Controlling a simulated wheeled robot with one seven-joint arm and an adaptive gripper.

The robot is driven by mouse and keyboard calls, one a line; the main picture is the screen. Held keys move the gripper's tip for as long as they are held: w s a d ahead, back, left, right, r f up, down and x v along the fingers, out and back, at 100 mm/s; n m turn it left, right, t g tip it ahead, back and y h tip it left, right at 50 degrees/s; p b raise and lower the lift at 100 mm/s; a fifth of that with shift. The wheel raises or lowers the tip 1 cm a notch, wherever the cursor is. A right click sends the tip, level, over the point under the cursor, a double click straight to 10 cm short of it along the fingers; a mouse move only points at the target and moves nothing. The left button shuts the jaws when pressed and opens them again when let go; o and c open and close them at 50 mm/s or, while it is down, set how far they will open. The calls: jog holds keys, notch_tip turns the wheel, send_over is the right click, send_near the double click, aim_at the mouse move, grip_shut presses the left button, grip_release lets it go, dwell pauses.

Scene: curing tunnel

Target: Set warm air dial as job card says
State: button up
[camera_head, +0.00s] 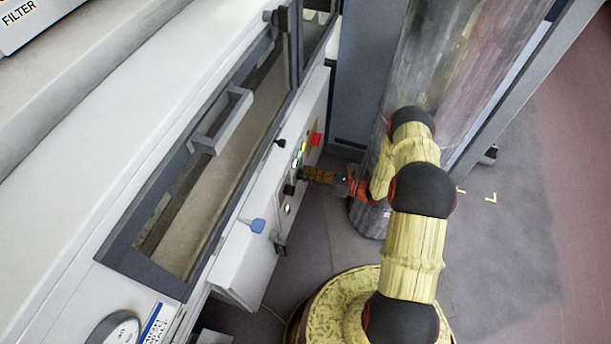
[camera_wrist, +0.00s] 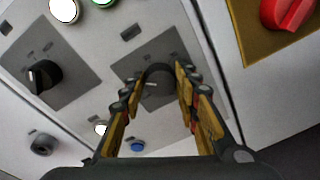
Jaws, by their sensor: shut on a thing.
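In the wrist view a dark round dial (camera_wrist: 158,76) sits on a grey square plate (camera_wrist: 135,85) on the white control panel. My gripper (camera_wrist: 160,80) is shut on this dial, with one finger on each side. Its pointer and scale are partly hidden by the fingers and too small to read. In the head view my gripper (camera_head: 306,174) reaches left to the panel (camera_head: 299,150), and the dial is hidden there. No job card can be made out for certain.
A black selector knob (camera_wrist: 45,76) sits left of the dial. A red switch on yellow (camera_wrist: 290,12) is at upper right. White and green buttons (camera_wrist: 98,2) lie above, a blue button (camera_wrist: 138,146) below. In the head view a framed window with a handle (camera_head: 222,120) lies left.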

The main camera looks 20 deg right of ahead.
jog(key=m, duration=0.4)
jog(key=m+g+y, duration=0.1)
jog(key=m, duration=0.4)
jog(key=shift+f, duration=0.15)
dwell(0.4)
jog(key=o, duration=1.2)
jog(key=shift+c, duration=0.2)
jog(key=v, duration=0.7)
jog(key=shift+d+r, duration=0.2)
